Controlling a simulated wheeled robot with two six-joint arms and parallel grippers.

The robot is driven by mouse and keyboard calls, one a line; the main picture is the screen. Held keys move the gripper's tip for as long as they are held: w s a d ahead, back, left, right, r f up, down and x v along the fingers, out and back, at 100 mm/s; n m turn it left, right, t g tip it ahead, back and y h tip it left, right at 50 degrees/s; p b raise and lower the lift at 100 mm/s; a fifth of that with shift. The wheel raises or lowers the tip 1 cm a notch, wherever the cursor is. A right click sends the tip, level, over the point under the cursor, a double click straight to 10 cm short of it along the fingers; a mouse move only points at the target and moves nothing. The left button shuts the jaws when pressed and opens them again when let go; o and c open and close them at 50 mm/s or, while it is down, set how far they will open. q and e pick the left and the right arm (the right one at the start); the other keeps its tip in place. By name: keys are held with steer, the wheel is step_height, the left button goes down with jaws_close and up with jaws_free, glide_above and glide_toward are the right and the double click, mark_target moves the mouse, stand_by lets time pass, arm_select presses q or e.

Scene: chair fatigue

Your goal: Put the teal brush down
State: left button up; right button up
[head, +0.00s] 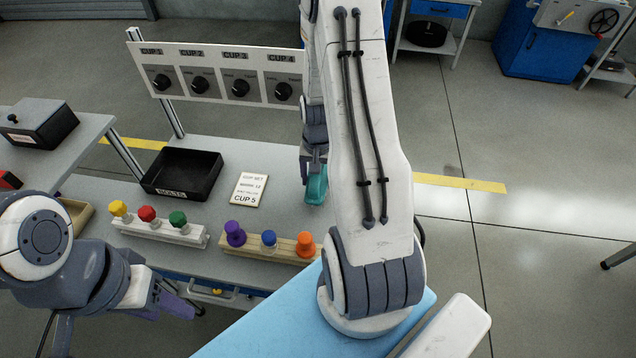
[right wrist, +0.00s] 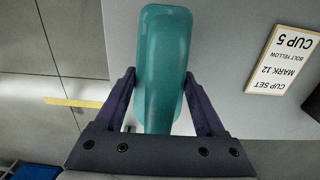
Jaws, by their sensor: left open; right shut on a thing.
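The teal brush (head: 316,186) is near the right end of the grey workbench (head: 270,163). My right gripper (head: 315,168) is shut on it, and my right arm hides part of the area beside it. In the right wrist view the teal brush (right wrist: 161,60) stands between the two purple fingers of the right gripper (right wrist: 161,85), close to the bench edge. I cannot tell whether the brush touches the bench. My left gripper (head: 183,298) is open and empty, low in front of the bench's front edge.
A white card (head: 249,189) lies left of the brush, beside a black bolts bin (head: 183,172). A white rack (head: 160,230) and a wooden rack (head: 270,246) hold coloured knobs along the front. A dial panel (head: 218,73) stands behind. Bare bench lies between card and brush.

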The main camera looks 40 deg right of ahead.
steer(key=shift+f, duration=1.05)
steer(key=shift+f, duration=0.15)
steer(key=o, duration=1.4)
steer(key=shift+r, duration=0.25)
step_height(320, 180, up, 12)
steer(key=shift+f+p, duration=0.1)
steer(key=shift+p, duration=0.4)
